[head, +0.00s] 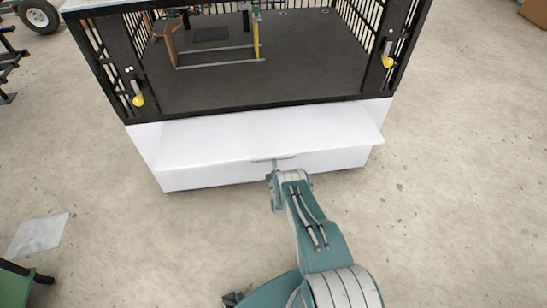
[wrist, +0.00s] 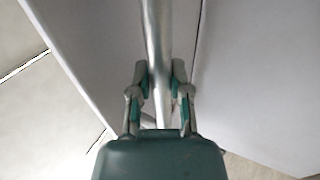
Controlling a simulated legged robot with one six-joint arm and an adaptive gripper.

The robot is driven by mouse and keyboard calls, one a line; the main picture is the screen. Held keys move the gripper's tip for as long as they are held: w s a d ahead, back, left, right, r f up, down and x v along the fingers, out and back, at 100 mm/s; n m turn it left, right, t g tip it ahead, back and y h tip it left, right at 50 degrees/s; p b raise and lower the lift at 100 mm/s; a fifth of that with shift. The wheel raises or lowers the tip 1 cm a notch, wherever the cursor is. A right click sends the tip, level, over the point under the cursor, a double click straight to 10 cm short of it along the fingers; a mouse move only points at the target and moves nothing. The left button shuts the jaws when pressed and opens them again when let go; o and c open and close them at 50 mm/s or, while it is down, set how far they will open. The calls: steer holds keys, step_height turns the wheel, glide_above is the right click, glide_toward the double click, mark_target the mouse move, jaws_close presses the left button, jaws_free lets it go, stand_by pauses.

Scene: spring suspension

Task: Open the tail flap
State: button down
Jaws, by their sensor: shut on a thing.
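The tail flap (head: 240,135) is a wide white panel below the black cage floor. It slopes outward, and its near edge stands out over the white front face (head: 230,178) beneath it. A thin metal bar handle (head: 287,157) shows at the middle of that near edge. In the wrist view the handle (wrist: 157,35) is a grey rod running between the two fingers of my gripper (wrist: 161,82). My gripper is shut on the rod. In the head view, my arm reaches up to the handle and hides the fingers.
The black-barred cage (head: 310,62) stands above the flap. Yellow-tipped latches (head: 138,99) (head: 388,62) sit on its two near posts. A pale sheet (head: 38,235) lies on the floor at left, near a green object (head: 18,283). Concrete floor is clear at right.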

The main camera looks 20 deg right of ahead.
steer(key=shift+s+f, duration=0.1)
steer(key=shift+f, duration=0.05)
stand_by(0.3)
steer(key=c, duration=0.6)
jaws_free()
steer(key=v, duration=0.7)
steer(key=shift+s+a+f, duration=0.15)
steer(key=shift+s+f, duration=0.05)
